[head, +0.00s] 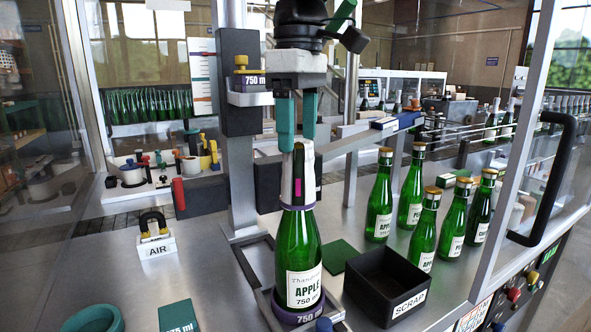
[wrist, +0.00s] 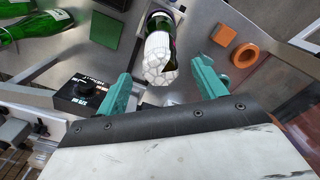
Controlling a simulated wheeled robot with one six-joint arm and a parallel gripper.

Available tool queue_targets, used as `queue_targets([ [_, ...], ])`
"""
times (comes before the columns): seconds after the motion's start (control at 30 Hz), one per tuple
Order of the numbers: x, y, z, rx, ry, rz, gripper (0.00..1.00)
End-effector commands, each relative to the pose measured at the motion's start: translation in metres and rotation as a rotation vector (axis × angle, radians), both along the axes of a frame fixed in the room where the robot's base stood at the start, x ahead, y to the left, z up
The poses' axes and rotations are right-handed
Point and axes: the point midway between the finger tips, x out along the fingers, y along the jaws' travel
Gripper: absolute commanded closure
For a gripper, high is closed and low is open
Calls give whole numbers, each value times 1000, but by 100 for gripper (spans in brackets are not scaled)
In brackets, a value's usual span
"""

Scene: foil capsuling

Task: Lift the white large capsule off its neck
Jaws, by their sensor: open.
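The white large capsule (head: 287,182) sits on the neck of an upright green apple bottle (head: 298,250), with a dark panel and magenta mark on its side and a purple band at its lower edge. The bottle stands in a purple 750 ml holder (head: 298,312). My gripper (head: 297,143) is above the bottle, open, its teal fingertips just around the height of the capsule's top. In the wrist view the white, faceted capsule top (wrist: 160,60) shows between and beyond the open fingers (wrist: 163,88). No contact is visible. Most of the bottle is hidden there.
A black scrap bin (head: 388,283) stands close on the right, with several corked green bottles (head: 415,190) behind it. A dark upright post with a 750 ml block (head: 250,83) is close on the left. An AIR stand (head: 156,243) is further left.

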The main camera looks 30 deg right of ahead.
Motion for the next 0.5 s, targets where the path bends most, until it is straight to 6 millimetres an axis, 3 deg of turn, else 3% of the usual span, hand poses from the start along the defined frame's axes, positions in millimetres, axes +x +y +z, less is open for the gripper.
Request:
queue_targets([
  [0.23, 0, 1, -36, -1, 1, 1, 30],
  [0.5, 1, 2, -45, 0, -1, 3, 30],
])
